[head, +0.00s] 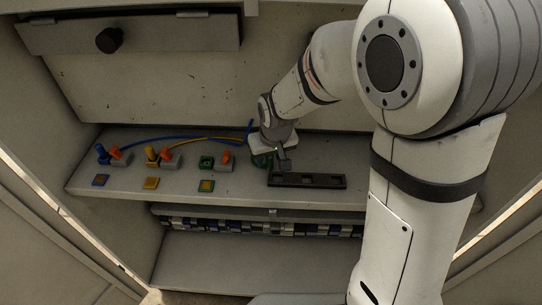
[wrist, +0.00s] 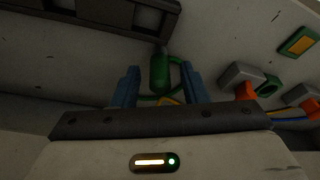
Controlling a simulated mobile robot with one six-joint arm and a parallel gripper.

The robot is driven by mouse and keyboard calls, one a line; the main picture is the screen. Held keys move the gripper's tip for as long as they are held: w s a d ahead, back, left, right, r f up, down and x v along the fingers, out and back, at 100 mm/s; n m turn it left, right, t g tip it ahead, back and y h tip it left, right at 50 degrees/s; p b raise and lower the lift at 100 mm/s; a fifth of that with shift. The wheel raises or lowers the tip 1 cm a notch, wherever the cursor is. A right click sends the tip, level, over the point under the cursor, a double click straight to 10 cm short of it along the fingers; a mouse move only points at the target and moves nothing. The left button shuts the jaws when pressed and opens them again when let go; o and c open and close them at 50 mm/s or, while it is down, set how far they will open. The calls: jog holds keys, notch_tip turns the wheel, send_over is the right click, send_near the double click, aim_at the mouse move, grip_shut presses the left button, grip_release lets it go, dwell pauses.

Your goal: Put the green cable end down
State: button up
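The green cable end (wrist: 160,73), a green cylinder with a dark tip and a green cable looping beside it, is between the two blue fingers of my gripper (wrist: 161,83) in the wrist view. A gap shows on each side of it, so the fingers look open around it. In the head view my gripper (head: 273,150) is low over the shelf, with some green cable (head: 261,161) beside it. I cannot tell whether the cable end touches the shelf. The green socket (head: 206,162) is empty, beside an orange lever (head: 225,156); it also shows in the wrist view (wrist: 268,86).
A black slotted rack (head: 306,180) lies on the shelf (head: 240,193) just right of my gripper. To the left, blue (head: 102,153) and yellow (head: 151,153) cable ends stand at their sockets beside orange levers. Blue and yellow cables run behind. Coloured patches line the front.

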jog(key=shift+r, duration=0.6)
jog(key=v, duration=1.1)
jog(key=s+d+m+h, duration=0.1)
jog(key=s+d+m, duration=0.3)
jog(key=s+d, duration=1)
jog(key=shift+s+d+f, duration=0.35)
jog(key=shift+d, duration=0.35)
